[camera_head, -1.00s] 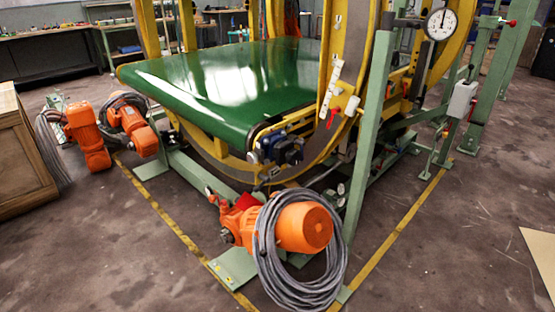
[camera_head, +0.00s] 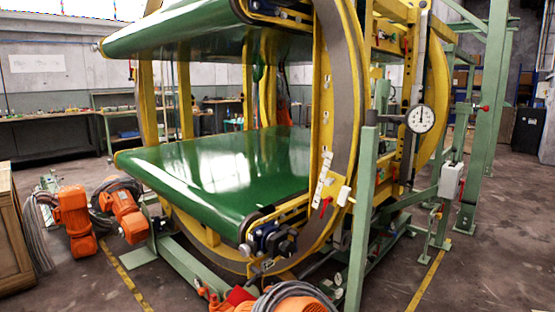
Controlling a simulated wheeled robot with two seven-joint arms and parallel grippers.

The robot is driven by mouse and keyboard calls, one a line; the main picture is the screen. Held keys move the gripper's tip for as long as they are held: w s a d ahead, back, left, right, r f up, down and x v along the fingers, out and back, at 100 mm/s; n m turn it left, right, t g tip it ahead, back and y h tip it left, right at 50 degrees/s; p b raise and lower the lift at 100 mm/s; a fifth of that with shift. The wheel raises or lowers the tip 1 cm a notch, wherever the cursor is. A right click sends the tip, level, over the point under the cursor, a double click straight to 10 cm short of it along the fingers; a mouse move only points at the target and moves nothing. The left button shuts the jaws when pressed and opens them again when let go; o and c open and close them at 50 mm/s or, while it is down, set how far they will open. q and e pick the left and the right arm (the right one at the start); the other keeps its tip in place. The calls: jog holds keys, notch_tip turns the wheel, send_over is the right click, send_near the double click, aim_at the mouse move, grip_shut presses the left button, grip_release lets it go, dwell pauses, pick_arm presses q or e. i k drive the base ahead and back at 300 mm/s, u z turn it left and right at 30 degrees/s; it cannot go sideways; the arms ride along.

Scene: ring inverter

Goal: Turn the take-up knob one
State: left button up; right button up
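The ring inverter (camera_head: 345,110) fills the middle of the view, with yellow rings and two green belts. At the near right corner of the lower belt (camera_head: 225,175) is a blue and black end fitting (camera_head: 264,236). A dark knob-like part (camera_head: 286,244) sits at its right and a small silver round part (camera_head: 245,250) at its left. I cannot tell for sure which is the take-up knob. A similar dark fitting (camera_head: 280,12) shows at the near end of the upper belt (camera_head: 200,28), partly cut off. Neither of my grippers is in view.
Orange motors (camera_head: 75,215) stand on the floor at left. Another orange motor (camera_head: 290,303) with coiled cable is cut off at the bottom. A green post (camera_head: 362,220) and a dial gauge (camera_head: 420,119) stand right of the fitting.

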aim_at(245, 250)
jog(key=u, duration=1.75)
jog(key=i, duration=0.85)
jog(key=z, duration=3.1)
